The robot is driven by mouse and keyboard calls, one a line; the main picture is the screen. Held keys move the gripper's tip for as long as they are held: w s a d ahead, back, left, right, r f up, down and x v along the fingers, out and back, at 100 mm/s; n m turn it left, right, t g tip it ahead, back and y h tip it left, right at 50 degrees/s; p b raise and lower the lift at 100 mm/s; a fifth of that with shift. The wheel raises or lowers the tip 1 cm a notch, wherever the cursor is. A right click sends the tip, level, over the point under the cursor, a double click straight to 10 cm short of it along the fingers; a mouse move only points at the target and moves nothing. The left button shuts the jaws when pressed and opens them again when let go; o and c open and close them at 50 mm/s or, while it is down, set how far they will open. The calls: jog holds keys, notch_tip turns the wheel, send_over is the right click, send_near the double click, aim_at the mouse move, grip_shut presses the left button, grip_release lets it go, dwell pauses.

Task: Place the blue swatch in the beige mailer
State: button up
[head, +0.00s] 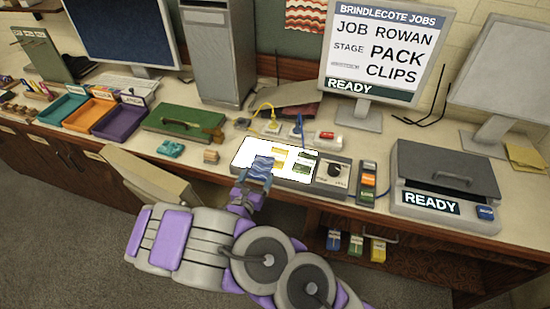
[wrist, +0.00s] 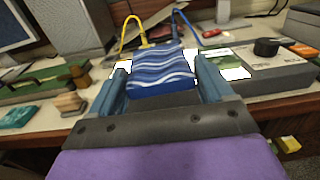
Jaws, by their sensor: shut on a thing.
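The blue swatch (head: 260,168), with pale wavy stripes, is held between the fingers of my gripper (head: 254,184), at the front of the lit white panel. In the wrist view the swatch (wrist: 162,70) stands up between the two blue fingers of my gripper (wrist: 161,88). A beige upright piece (head: 150,180) stands at the desk's front edge, left of my gripper; I cannot tell whether it is the mailer. A tan flat piece (head: 526,156) lies at the far right of the desk and may be an envelope.
The lit panel (head: 243,152) bears yellow and green pieces and adjoins a box with a black knob (head: 334,170). A green board (head: 180,123), coloured trays (head: 118,121), monitors and a grey machine (head: 440,171) crowd the desk. Yellow and blue cables rise behind the panel.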

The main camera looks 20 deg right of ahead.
jog(key=s+f, duration=0.1)
jog(key=f, duration=0.1)
jog(key=b, duration=0.2)
send_over(249, 162)
jog(key=s, duration=0.2)
jog(key=shift+w+d+f+m+h, duration=0.1)
jog(key=shift+w+f+m+h, duration=0.2)
jog(key=shift+f, duration=0.3)
jog(key=shift+w, duration=0.65)
notch_tip(249, 162, down, 4)
jog(key=shift+r+b, duration=0.25)
jog(key=shift+b, duration=0.25)
jog(key=o, duration=0.7)
jog(key=shift+o, duration=0.4)
